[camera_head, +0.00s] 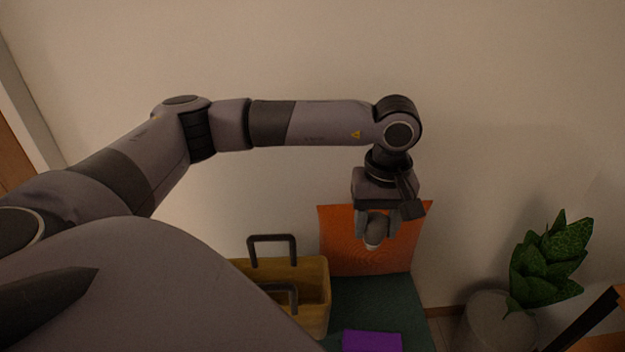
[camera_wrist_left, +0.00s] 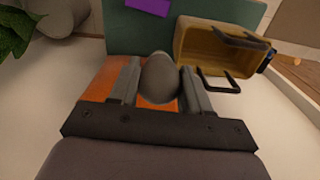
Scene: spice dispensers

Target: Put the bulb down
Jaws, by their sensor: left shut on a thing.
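My left gripper (camera_head: 376,232) points down and is shut on a grey, rounded bulb (camera_head: 373,236). In the left wrist view the bulb (camera_wrist_left: 159,78) sits between the two fingers of the left gripper (camera_wrist_left: 158,85). The gripper holds the bulb in front of an upright orange panel (camera_head: 345,245), above the dark green surface (camera_head: 375,300). The bulb's upper part is hidden by the fingers. My right gripper is not in view.
A wooden box (camera_head: 314,290) with dark handles stands at the left of the green surface. A purple item (camera_head: 372,341) lies on its near part. A potted plant (camera_head: 550,258) stands at the right. The green surface between box and right edge looks clear.

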